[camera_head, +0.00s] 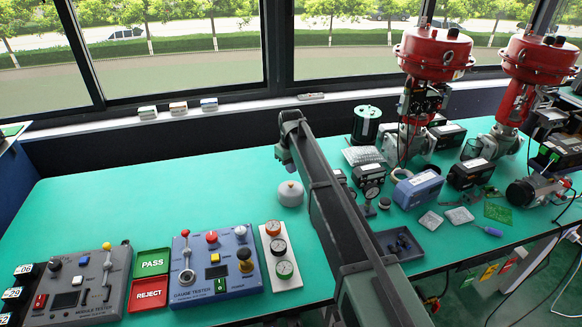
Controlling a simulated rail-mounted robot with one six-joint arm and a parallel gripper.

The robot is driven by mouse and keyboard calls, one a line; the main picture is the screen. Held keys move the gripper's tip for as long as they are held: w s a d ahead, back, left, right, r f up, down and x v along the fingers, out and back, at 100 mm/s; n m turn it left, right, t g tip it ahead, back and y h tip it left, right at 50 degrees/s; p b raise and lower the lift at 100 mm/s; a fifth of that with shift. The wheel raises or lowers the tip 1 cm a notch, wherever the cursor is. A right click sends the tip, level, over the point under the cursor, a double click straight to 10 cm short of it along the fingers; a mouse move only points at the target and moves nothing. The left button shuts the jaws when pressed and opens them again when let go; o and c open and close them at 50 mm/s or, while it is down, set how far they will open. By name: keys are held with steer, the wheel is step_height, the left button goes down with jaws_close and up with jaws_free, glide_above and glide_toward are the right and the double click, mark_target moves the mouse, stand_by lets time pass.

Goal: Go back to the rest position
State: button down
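My arm's long dark link runs from the bottom edge right of centre up to the middle of the picture, above the green bench (130,190). A short part hangs at its far end. I do not see my gripper or its fingertips, so I cannot tell what it holds. A pale grey rounded object (290,194) shows on the bench just left of the link. The link hides part of the bench behind it.
Two red-topped valves (435,50) (541,58) stand at the back right. A gauge tester (215,265), red REJECT tray (149,294), green PASS tray (151,262) and gauge panel (280,256) are in front. A dark tray (398,243) sits right of my link. The left-middle bench is clear.

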mark_target(291, 184)
steer(key=shift+f+b, duration=2.8)
steer(key=shift+f, duration=0.1)
steer(key=shift+r, duration=0.15)
step_height(291, 184, up, 7)
steer(key=p, duration=0.7)
